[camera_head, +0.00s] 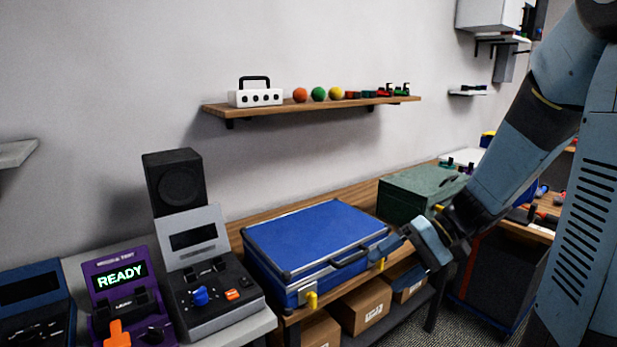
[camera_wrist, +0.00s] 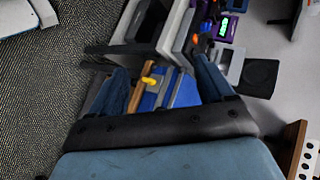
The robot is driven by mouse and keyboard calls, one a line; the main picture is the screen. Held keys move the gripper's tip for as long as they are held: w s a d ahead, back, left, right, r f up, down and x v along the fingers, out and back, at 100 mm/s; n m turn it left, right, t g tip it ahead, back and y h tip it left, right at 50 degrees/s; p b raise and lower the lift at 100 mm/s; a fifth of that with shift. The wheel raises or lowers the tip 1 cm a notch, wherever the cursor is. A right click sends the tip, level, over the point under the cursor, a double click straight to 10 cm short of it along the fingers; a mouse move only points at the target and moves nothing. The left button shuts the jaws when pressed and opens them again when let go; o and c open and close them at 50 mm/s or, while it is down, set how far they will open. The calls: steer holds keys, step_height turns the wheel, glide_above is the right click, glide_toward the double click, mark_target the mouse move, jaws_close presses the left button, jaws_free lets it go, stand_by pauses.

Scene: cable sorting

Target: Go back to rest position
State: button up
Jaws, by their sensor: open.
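My gripper (camera_head: 418,247) is at the right of the head view, just in front of the right end of a closed blue case (camera_head: 315,236). The case has silver edges, a dark handle and yellow latches, and lies on a wooden bench. In the wrist view my gripper (camera_wrist: 165,82) has its two blue fingers spread apart. Part of the blue case (camera_wrist: 182,88) and a yellow latch show between and beyond them. I see nothing held. I cannot tell from these views whether a finger touches the case.
A green box (camera_head: 408,192) stands right of the case. Cardboard boxes (camera_head: 366,305) sit on the shelf below. A purple device (camera_head: 122,290) reading READY and a black-grey device (camera_head: 208,290) stand at left. A wall shelf (camera_head: 300,106) holds coloured balls. Carpet (camera_wrist: 40,90) is clear.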

steer(key=s+d+r+t+h, duration=0.6)
steer(key=s+r+h, duration=0.3)
steer(key=r, duration=0.3)
steer(key=shift+d+r+t+h, duration=0.15)
steer(key=shift+d+t+h, duration=0.3)
steer(key=shift+h, duration=0.35)
